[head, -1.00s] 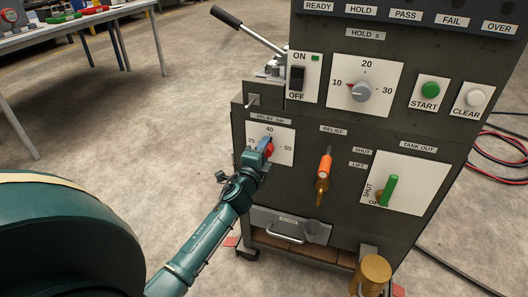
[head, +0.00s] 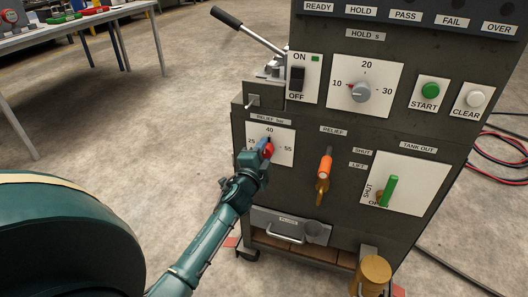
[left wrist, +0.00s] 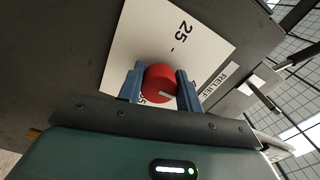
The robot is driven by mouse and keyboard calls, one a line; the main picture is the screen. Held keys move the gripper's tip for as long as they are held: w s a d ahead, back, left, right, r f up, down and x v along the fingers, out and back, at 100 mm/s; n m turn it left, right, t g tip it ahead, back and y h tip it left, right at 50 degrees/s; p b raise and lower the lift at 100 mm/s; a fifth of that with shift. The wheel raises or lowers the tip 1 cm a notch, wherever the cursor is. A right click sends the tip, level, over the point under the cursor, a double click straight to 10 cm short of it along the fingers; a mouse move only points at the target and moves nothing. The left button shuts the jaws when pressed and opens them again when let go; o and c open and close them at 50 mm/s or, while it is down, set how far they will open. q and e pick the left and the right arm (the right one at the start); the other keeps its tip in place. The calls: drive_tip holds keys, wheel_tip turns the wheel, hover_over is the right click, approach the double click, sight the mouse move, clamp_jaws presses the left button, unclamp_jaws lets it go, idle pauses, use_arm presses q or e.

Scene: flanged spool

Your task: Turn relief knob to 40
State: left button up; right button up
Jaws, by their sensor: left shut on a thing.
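The relief knob (head: 268,150) is red and sits on a white dial plate (head: 284,154) marked 25, 40 and 55, on the dark cabinet's left side. My left gripper (head: 264,147) is shut on it, with the blue fingers on either side. In the left wrist view the knob (left wrist: 159,83) lies between both fingers. A pale mark on its face runs toward the right-hand finger. The 25 shows above the knob there; the 55 is partly covered, and the 40 is hidden. My right gripper is not in view.
An orange-handled relief lever (head: 325,166) and a green tank-out lever (head: 389,190) are right of the dial. The hold knob (head: 361,91) is above. A plugs drawer (head: 284,230) is below. A long pump handle (head: 245,32) sticks out upper left.

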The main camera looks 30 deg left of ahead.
use_arm(q)
drive_tip(key=o, duration=1)
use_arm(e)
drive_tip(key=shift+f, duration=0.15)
use_arm(q)
drive_tip(key=v, duration=1.3)
drive_tip(key=shift+p, duration=0.45)
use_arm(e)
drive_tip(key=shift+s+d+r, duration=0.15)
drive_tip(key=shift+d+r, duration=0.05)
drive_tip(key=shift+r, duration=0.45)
use_arm(q)
drive_tip(key=shift+d, duration=0.1)
